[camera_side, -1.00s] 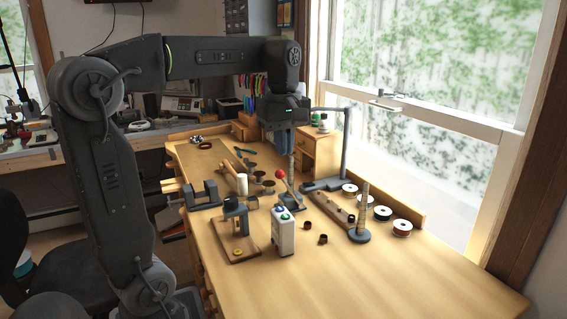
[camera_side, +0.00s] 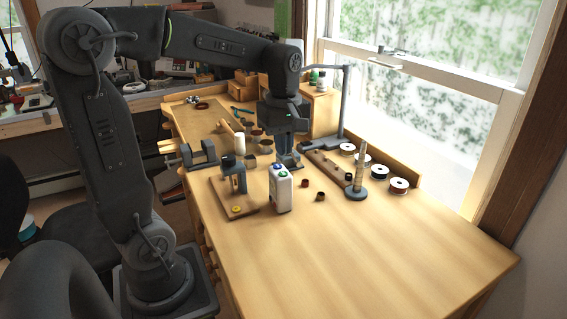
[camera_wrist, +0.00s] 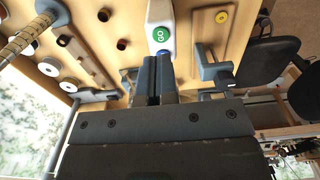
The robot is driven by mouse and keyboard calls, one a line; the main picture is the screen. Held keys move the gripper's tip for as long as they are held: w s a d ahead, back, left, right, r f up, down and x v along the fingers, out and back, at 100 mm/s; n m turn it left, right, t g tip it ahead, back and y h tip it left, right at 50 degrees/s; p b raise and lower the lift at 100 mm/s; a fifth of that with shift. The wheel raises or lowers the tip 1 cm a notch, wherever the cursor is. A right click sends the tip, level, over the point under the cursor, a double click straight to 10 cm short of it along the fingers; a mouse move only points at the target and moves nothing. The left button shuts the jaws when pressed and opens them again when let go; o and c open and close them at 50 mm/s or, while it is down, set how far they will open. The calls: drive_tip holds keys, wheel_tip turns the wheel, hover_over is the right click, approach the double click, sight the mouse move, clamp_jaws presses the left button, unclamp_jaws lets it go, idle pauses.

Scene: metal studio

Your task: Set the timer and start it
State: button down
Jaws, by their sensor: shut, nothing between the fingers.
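The timer is a white upright box (camera_side: 281,192) on the wooden bench, with a green and a blue button on top. In the wrist view, the white casing (camera_wrist: 160,12) carries a green button marked GO (camera_wrist: 162,34) and a blue button (camera_wrist: 163,53). My gripper (camera_side: 285,152) is shut and empty, pointing down behind the timer in the side view. In the wrist view my gripper (camera_wrist: 158,62) has its fingertips beside the blue button, partly overlapping it; I cannot tell whether they touch. No timer dial or display shows.
A small wooden-based press (camera_side: 233,185) stands just left of the timer. A grey clamp (camera_side: 198,153) is farther left. Small dark cups (camera_side: 320,196) lie to the right. A post on a round base (camera_side: 357,190) and wire spools (camera_side: 398,186) stand farther right. The front bench is clear.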

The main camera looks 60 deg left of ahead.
sight(283, 173)
drive_tip(key=shift+f, duration=2.35)
drive_tip(key=shift+s+f, duration=0.15)
drive_tip(key=shift+f, duration=0.8)
wheel_tip(283, 173, up, 15)
drive_tip(key=shift+w+r, duration=0.2)
drive_tip(key=shift+w, duration=0.15)
